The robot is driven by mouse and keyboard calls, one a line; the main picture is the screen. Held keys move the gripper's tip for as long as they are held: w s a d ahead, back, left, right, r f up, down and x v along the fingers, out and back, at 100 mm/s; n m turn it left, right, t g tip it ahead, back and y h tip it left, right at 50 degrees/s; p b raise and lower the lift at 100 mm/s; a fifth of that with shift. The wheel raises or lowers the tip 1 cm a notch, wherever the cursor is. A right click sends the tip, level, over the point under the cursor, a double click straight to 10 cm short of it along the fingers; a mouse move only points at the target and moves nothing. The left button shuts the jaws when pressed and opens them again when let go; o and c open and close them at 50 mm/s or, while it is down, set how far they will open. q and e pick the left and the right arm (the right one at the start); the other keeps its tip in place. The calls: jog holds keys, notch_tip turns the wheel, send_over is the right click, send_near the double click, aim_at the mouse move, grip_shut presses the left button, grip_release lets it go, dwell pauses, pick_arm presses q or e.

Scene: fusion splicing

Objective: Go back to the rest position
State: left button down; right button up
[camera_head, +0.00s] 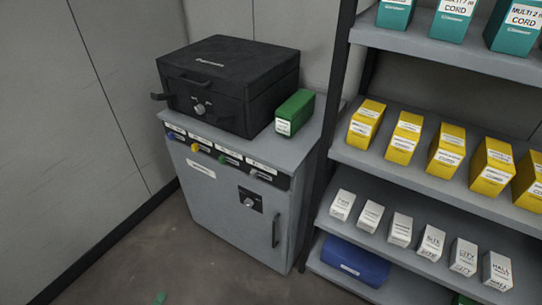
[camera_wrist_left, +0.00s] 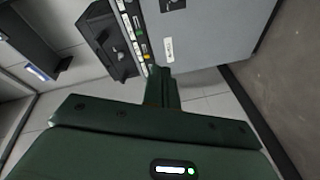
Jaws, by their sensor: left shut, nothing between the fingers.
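My left gripper (camera_wrist_left: 160,88) shows in the left wrist view as a dark green body with its two fingers together and nothing between them. It points toward the grey cabinet (camera_wrist_left: 215,35) but stays apart from it. In the head view only a small green tip of my left gripper (camera_head: 160,298) shows at the bottom edge, over the floor in front of the cabinet (camera_head: 225,215). My right gripper is in neither view.
A black case (camera_head: 225,90) and a green box (camera_head: 295,112) stand on the cabinet. A shelf rack (camera_head: 400,165) at the right holds teal, yellow, white and blue boxes. The floor (camera_head: 200,270) in front is clear. A wall (camera_head: 60,120) closes off the left.

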pick_arm(q)
jog(key=s+a+f+m+g+y, duration=0.2)
jog(key=s+a+f+m+g, duration=0.25)
jog(key=s+a+f, duration=0.35)
jog(key=s+a+f+m+g+y, duration=0.35)
jog(key=s+a+f+m, duration=0.3)
jog(key=a, duration=0.35)
jog(key=s+a+f+m+g+y, duration=0.2)
jog(key=s+a+m+g+y, duration=0.35)
jog(key=s+a, duration=0.95)
jog(key=s+d+f+n+g+h, duration=0.1)
jog(key=s+d+f+h, duration=0.15)
jog(key=d, duration=0.55)
jog(key=s+d+f+g+h, duration=0.1)
jog(key=s+d+f, duration=0.2)
jog(key=d, duration=0.6)
jog(key=s+d+f+n+g+h, duration=0.1)
jog(key=s+d+f+h, duration=0.15)
jog(key=d, duration=0.55)
jog(key=d+r+p, duration=0.2)
jog(key=d+p, duration=0.1)
jog(key=d, duration=0.8)
jog(key=shift+d+n+h, duration=0.3)
jog(key=shift+d+n, duration=0.05)
jog(key=shift+d, duration=0.05)
